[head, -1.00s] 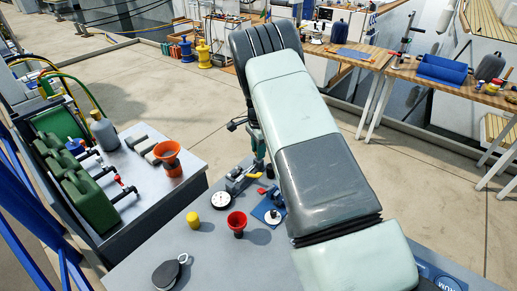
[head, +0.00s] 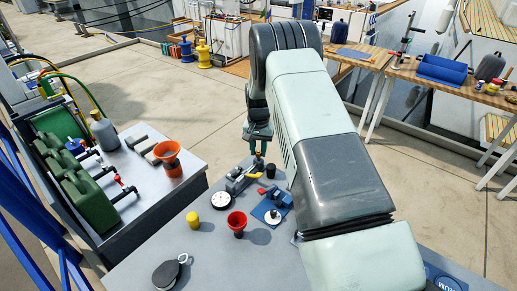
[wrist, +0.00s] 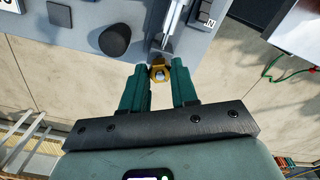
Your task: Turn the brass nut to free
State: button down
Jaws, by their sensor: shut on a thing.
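The small brass nut (wrist: 158,74) shows in the wrist view at the tips of my gripper (wrist: 160,75). It sits at the edge of a grey fixture with a pale shaft (wrist: 172,22) running away from it. My gripper's two green fingers stand either side of the nut and are shut on it. In the head view my gripper (head: 259,147) points down at the far edge of the grey bench, at the end of the metal fixture (head: 240,179). The nut (head: 258,155) is only a tiny gold spot there.
A black knob (head: 270,171) stands right beside the fixture.

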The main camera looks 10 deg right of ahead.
aim_at(259, 151)
jog(key=n, duration=0.5)
jog(key=shift+n, duration=0.3)
dwell(0.4)
jog(key=c, duration=0.9)
grip_release()
jog(key=shift+o, duration=0.2)
notch_tip(259, 151, up, 11)
jog(key=shift+f, duration=0.1)
